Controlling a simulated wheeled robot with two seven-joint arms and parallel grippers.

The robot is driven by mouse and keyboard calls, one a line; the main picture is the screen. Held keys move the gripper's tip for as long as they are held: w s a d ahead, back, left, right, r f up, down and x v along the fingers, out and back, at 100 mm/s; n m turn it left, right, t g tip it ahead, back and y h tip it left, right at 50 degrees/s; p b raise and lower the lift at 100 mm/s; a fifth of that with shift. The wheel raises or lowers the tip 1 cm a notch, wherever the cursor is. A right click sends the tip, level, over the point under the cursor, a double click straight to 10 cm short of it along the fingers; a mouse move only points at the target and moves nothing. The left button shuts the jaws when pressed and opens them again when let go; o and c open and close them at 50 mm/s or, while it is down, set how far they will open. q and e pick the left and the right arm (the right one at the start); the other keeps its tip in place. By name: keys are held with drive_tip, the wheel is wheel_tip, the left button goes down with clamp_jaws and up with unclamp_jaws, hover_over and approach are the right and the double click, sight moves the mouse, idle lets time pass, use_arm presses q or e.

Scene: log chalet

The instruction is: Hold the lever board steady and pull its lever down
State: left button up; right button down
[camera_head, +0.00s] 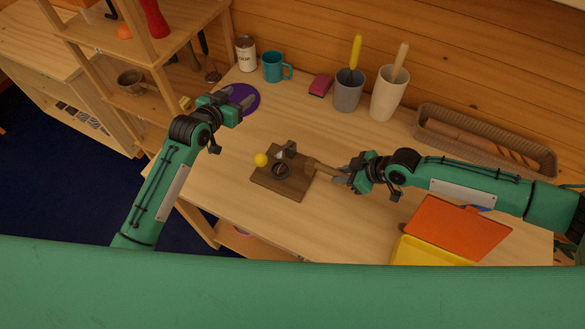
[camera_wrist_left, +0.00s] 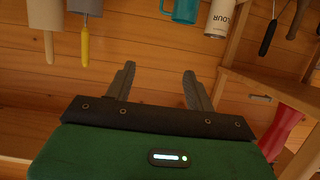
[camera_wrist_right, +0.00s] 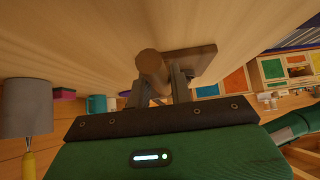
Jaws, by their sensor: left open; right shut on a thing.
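The lever board (camera_head: 291,190) is a dark brown square lying on the table, with a pivot on top and a yellow ball (camera_head: 261,160) at the lever's end, left of the pivot. A wooden handle (camera_head: 322,167) sticks out from the board's right side. My right gripper (camera_head: 340,176) is shut on this handle. The right wrist view shows the round handle (camera_wrist_right: 150,64) at the fingers and the board (camera_wrist_right: 200,62) behind it. My left gripper (camera_head: 240,97) is open and empty, above the purple disc, apart from the ball; its spread fingers show in the left wrist view (camera_wrist_left: 157,82).
A purple disc (camera_head: 254,99) lies near the left gripper. A teal mug (camera_head: 273,67), a can (camera_head: 246,54), a pink block (camera_head: 320,85), a grey cup (camera_head: 348,94) and a cream cup (camera_head: 387,97) stand at the back. A basket (camera_head: 440,117) and orange folder (camera_head: 455,225) lie right.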

use_arm(q)
drive_tip(key=v, duration=0.7)
idle(0.5)
idle(0.3)
